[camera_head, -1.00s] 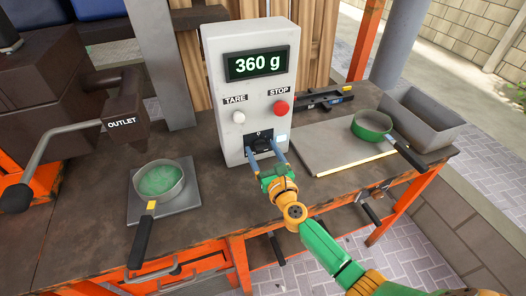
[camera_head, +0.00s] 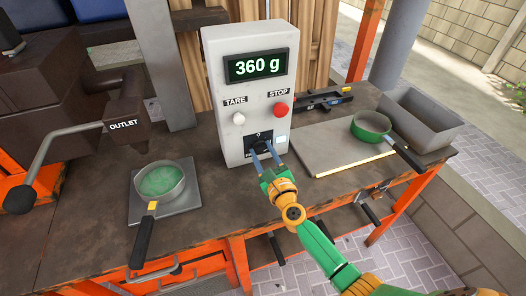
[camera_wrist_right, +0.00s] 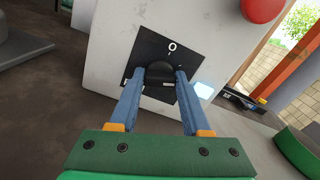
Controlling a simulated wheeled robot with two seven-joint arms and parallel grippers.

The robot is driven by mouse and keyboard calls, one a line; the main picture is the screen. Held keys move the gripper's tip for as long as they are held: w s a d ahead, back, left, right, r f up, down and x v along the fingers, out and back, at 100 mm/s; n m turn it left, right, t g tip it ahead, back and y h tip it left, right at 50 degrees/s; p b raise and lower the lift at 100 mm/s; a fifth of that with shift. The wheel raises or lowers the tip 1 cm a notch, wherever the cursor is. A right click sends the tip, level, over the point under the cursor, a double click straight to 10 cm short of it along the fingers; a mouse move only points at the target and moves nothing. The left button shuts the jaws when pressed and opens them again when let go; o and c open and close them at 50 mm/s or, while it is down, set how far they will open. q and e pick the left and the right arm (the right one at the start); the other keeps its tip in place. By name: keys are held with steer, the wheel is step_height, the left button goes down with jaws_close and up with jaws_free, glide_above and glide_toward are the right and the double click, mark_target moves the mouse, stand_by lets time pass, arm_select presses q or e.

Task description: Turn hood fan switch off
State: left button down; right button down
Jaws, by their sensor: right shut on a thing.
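The switch is a black knob (camera_head: 262,143) on a dark square plate low on the front of a grey control box (camera_head: 232,80). In the right wrist view the knob (camera_wrist_right: 160,70) sits between my two blue fingers, below a white "0" mark on the plate (camera_wrist_right: 148,45). My right gripper (camera_head: 265,152) is shut on the knob; its fingertips (camera_wrist_right: 163,80) press its two sides. The fingers hide part of the plate's lower markings. My left gripper is not in view.
The box shows 360 g, with a white TARE button (camera_head: 239,118) and a red STOP button (camera_head: 281,110). A green pan (camera_head: 371,126) and grey bin (camera_head: 424,117) stand right.

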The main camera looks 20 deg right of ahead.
steer(key=n, duration=0.3)
steer(key=shift+n, duration=0.4)
steer(key=n, duration=0.3)
steer(key=shift+n+p, duration=0.3)
steer(key=shift+p, duration=0.05)
steer(key=n, duration=0.6)
steer(key=shift+n+p, duration=0.3)
steer(key=shift+p, duration=0.05)
steer(key=shift+c, duration=1.8)
jaws_free()
steer(key=shift+w+f, duration=0.1)
steer(key=s, duration=0.7)
steer(key=shift+s+d+p, duration=0.15)
steer(key=shift+p, duration=0.2)
